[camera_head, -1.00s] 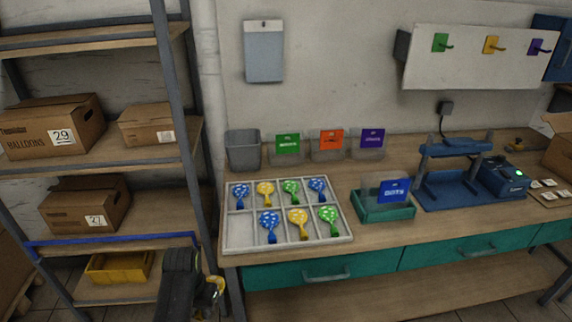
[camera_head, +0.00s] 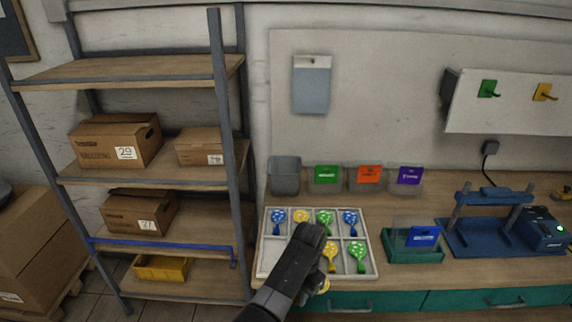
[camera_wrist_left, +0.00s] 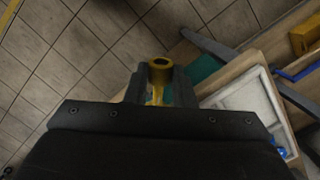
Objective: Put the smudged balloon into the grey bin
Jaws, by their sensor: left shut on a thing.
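My left gripper (camera_head: 318,282) is shut on a yellow balloon (camera_head: 325,284), mostly hidden behind my dark wrist in the head view. In the left wrist view the yellow balloon (camera_wrist_left: 158,64) stands between the two fingers, its end showing a dark oval; I cannot tell whether that is a smudge. In the head view the gripper overlaps the front of the white divided tray (camera_head: 268,262). The grey bin (camera_head: 285,177) stands upright behind the tray's left end, apart from the gripper. My right gripper is not in view.
The tray holds several blue, yellow and green spotted balloons. Clear bins with green (camera_head: 326,175), orange (camera_head: 368,176) and purple (camera_head: 409,178) labels stand right of the grey bin. A shelf post (camera_head: 232,150) rises left of the table. A teal box (camera_head: 415,254) sits right of the tray.

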